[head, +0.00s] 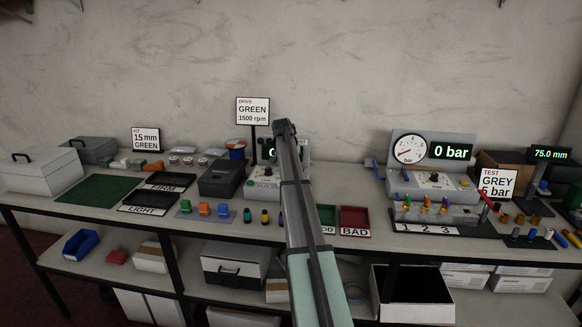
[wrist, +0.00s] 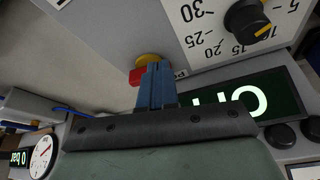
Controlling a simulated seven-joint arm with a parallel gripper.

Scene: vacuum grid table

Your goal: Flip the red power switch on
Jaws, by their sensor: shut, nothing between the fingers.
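In the wrist view a small red part (wrist: 136,77), which looks like the power switch, stands out from the grey face of a device beside a yellow round part (wrist: 148,58). My gripper (wrist: 153,72) is shut and empty. Its blue fingertips overlap the red part's right side and partly hide it; I cannot tell whether they touch. A label starting with "P" (wrist: 180,74) is partly covered. In the head view my gripper (head: 284,128) is over the drive device (head: 262,184), which my arm largely hides; the switch cannot be made out there.
In the wrist view a dial knob (wrist: 247,20) and a lit green display (wrist: 255,107) sit close to my fingers. In the head view the GREEN 1500 rpm sign (head: 252,111) stands just left, and a BAD tray (head: 354,221) lies right of my arm.

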